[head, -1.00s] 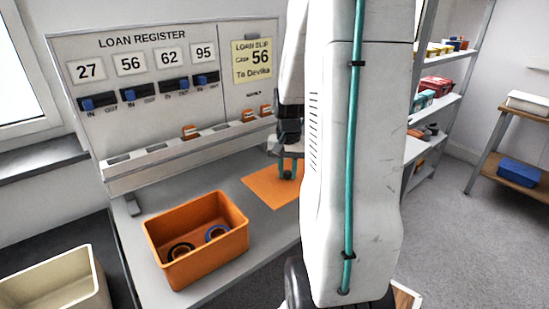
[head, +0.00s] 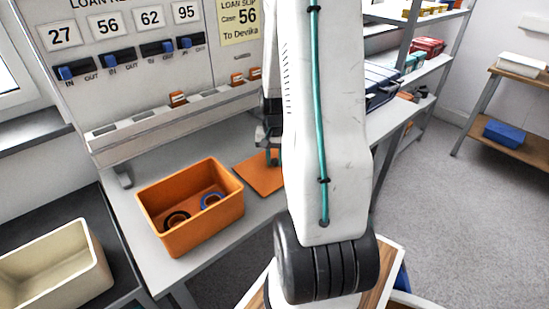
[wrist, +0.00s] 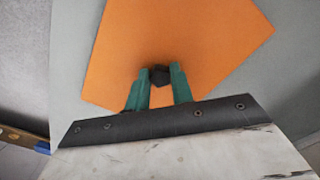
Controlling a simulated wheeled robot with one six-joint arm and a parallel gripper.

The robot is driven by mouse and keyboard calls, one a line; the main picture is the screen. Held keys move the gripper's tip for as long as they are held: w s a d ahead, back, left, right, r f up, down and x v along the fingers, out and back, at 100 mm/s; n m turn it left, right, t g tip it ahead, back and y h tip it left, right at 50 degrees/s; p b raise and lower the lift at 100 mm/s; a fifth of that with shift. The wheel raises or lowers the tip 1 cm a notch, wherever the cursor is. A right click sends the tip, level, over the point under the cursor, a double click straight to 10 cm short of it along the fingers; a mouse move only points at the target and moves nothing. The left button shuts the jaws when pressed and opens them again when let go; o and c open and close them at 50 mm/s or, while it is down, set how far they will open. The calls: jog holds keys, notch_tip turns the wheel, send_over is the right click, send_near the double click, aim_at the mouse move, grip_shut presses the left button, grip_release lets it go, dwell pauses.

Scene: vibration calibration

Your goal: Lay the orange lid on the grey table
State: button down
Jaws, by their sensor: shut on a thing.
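The orange lid (head: 256,173) is a flat square panel with a dark knob. It is level above or on the grey table (head: 215,149), just right of the orange box; I cannot tell whether it touches. In the wrist view the lid (wrist: 190,35) spreads out beyond the fingers, with grey surface (wrist: 72,70) around it. My gripper (wrist: 161,75) has its green fingers shut on the lid's black knob. In the head view my arm hides the lid's right part and most of my gripper (head: 272,155).
The open orange box (head: 165,235) holds a black ring and a blue ring. The loan register board (head: 140,75) stands along the table's back. A cream bin (head: 60,270) is at lower left. A dark blue case (head: 380,85) and shelves are at right.

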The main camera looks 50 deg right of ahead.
jog(key=shift+f, duration=0.15)
jog(key=c, duration=1.2)
grip_release()
